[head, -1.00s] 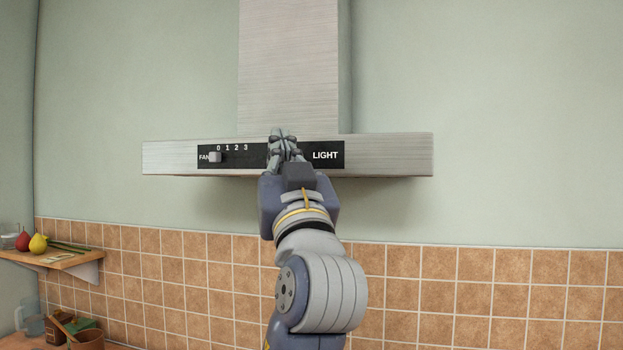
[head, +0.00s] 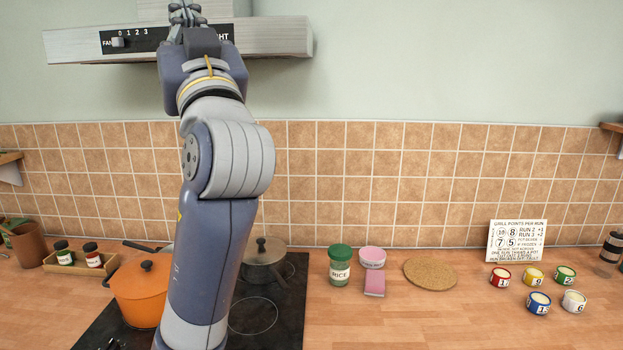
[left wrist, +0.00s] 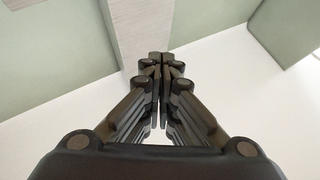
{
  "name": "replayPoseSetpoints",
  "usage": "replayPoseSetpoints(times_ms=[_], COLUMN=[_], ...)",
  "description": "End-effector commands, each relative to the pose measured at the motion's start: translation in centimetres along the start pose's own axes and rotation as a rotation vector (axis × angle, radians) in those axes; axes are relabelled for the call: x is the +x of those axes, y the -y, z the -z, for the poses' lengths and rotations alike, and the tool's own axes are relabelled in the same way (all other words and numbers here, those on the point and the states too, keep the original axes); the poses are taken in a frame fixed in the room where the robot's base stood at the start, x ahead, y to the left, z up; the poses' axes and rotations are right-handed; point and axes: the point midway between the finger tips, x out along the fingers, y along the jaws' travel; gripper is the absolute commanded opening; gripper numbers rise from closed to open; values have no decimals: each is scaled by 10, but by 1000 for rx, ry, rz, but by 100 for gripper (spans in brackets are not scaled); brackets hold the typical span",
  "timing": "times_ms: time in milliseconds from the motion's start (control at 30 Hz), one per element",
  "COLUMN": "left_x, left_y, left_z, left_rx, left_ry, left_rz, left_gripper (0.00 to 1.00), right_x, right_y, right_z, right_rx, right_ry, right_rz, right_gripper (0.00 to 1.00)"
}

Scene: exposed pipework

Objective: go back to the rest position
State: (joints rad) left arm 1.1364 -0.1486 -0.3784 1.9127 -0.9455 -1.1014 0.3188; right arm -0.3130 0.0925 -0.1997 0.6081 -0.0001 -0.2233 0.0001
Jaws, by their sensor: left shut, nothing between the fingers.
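My left gripper (head: 186,16) is raised in front of the range hood's control panel (head: 150,40) in the head view. Its fingers are shut with nothing between them, as the left wrist view (left wrist: 159,62) also shows. The hood (head: 275,37) is brushed metal, with a fan slider (head: 117,42) at 0. The gripper covers part of the panel and the start of the LIGHT label. I cannot tell whether the fingertips touch the panel. My right gripper is not in view.
Below my left arm, an orange pot (head: 140,290) and a dark pot (head: 263,262) stand on the black cooktop (head: 285,325).

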Motion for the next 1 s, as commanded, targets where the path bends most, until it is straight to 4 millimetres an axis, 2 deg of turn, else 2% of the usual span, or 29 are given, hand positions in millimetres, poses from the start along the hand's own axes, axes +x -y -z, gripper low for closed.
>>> replayPoseSetpoints(times_ms=[33,167,367,567,633,767,800,867,900,967,1000], left_x=[-1,-5,-16,-39,-54,-98,-116,-145,-166,-200,-224], left_y=[-1,-3,-5,-6,-5,2,5,12,17,25,32], left_z=[-14,-38,-90,-160,-193,-270,-295,-330,-352,-382,-400], left_rx=[6,13,29,52,64,95,106,122,132,150,160], left_ry=[25,71,169,309,376,544,603,691,751,840,900], left_rz=[-7,-25,-58,-107,-129,-186,-208,-239,-260,-294,-316], left_gripper=[0,0,0,0,0,0,0,0,0,0,0], right_x=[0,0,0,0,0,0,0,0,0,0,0], right_y=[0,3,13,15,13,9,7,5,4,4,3], right_z=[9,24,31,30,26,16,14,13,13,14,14], right_rx=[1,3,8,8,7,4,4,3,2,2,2], right_ry=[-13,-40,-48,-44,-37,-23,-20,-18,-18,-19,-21], right_rz=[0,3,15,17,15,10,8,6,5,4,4], right_gripper=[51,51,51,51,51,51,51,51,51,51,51])
